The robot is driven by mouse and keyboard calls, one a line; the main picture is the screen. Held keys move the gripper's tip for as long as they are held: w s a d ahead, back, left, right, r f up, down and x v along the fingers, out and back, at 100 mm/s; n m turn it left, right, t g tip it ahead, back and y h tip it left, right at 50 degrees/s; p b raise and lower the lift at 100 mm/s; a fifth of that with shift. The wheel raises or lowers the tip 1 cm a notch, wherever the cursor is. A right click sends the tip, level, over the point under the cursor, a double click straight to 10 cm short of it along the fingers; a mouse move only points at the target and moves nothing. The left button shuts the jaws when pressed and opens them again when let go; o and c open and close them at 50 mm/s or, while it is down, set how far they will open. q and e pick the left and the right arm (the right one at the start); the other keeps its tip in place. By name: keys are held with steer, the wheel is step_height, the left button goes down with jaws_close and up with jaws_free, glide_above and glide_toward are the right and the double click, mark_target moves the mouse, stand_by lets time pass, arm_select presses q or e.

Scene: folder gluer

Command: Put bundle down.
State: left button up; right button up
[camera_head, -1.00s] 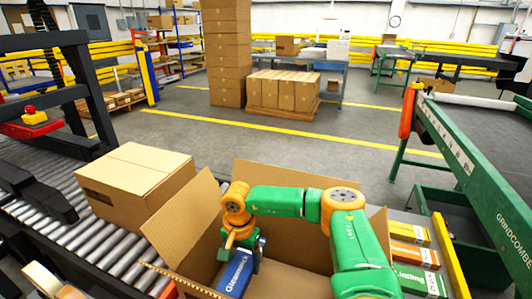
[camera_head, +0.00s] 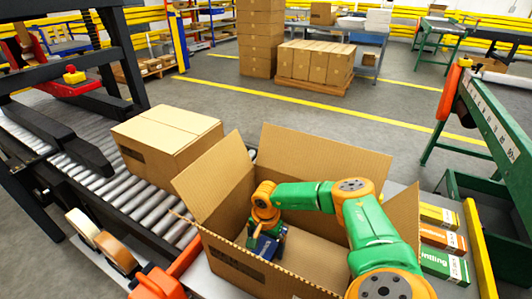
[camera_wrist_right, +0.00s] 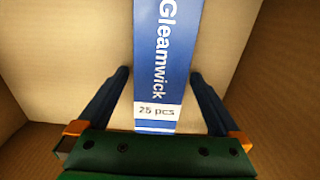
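The blue bundle (camera_head: 266,246) with a white Gleamwick label is inside the open cardboard box (camera_head: 235,266). In the right wrist view the bundle (camera_wrist_right: 160,60) lies lengthwise between the two fingers, its "25 pcs" end towards the palm. My right gripper (camera_head: 268,238) reaches down into the box. My left gripper is out of view.
A closed carton (camera_head: 168,140) stands on the roller conveyor (camera_head: 150,205) to the left. Tape rolls (camera_head: 118,252) are at the lower left. Several coloured packs (camera_head: 442,238) lie right of the box. The box flaps stand up around the opening.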

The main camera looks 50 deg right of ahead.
mark_target(266, 246)
step_height(266, 246, up, 12)
steer(key=p, duration=0.1)
steer(key=shift+r, duration=0.2)
stand_by(0.3)
